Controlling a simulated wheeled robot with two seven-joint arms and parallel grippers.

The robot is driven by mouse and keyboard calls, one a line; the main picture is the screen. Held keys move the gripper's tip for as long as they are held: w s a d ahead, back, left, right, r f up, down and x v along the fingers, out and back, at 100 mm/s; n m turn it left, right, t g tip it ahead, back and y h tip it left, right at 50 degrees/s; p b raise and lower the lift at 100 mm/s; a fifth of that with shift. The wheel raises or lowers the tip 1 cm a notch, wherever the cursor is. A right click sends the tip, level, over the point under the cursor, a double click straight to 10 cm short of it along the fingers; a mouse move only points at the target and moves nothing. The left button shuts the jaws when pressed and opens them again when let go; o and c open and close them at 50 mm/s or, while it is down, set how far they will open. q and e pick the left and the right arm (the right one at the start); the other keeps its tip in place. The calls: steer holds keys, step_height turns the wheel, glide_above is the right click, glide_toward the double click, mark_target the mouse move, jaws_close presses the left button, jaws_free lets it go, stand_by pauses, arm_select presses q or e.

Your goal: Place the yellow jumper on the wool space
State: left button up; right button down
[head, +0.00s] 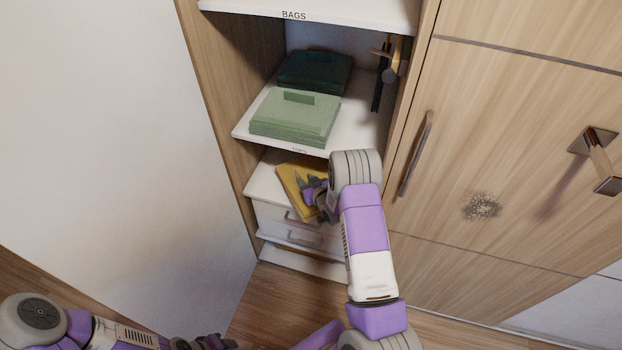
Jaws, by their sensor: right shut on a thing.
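The yellow jumper (290,185) is folded flat and is in the lower compartment of the open wardrobe, over the white shelf (262,186) above the drawers. My right gripper (312,192) is shut on its right side, and my arm hides part of it. I cannot tell whether the jumper rests on the shelf or is held just above it.
Folded green clothes (295,118) and a dark green stack (315,72) lie on the shelf above. A shelf marked BAGS (330,14) is higher. Drawers (280,220) are below. A closed wooden door (480,150) with a handle stands right; a white wall is left.

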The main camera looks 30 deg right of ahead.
mark_target(311, 171)
steer(key=w+d, duration=0.3)
steer(key=shift+d+b, duration=0.3)
steer(key=f, duration=0.1)
steer(key=f+b, duration=0.1)
steer(key=f, duration=0.1)
steer(key=shift+w+d+f, duration=0.1)
steer(key=shift+w+f, duration=0.1)
steer(key=shift+f, duration=0.05)
steer(key=c, duration=0.8)
jaws_free()
steer(key=shift+s, duration=0.1)
steer(key=shift+c, duration=0.2)
